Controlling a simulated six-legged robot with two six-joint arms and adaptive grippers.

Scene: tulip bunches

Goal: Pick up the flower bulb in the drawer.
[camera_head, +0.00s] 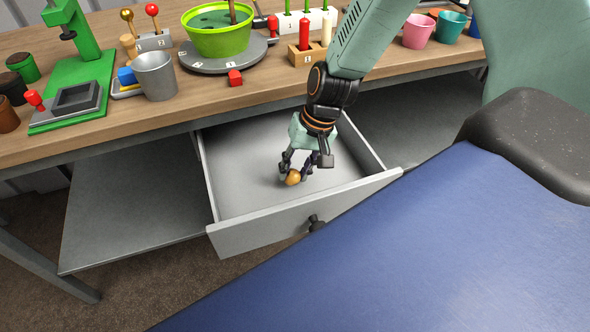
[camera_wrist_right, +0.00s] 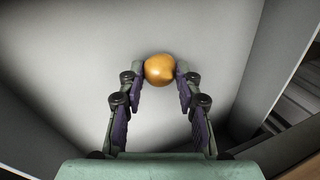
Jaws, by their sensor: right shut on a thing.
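The flower bulb (camera_head: 292,177) is small, round and orange-brown, low inside the open grey drawer (camera_head: 240,237). My right gripper (camera_head: 295,174) reaches down into the drawer and is shut on the bulb. In the right wrist view the bulb (camera_wrist_right: 159,70) sits between the two fingertips of the gripper (camera_wrist_right: 160,75), with the pale drawer floor behind it. I cannot tell whether the bulb touches the floor. My left gripper is not in view.
The drawer hangs out below a wooden workbench (camera_head: 190,110). On the bench stand a green planter (camera_head: 217,42), a grey bucket (camera_head: 155,76), a green press (camera_head: 75,95) and small pots (camera_head: 418,31). The drawer walls surround my gripper. The drawer floor around the bulb is clear.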

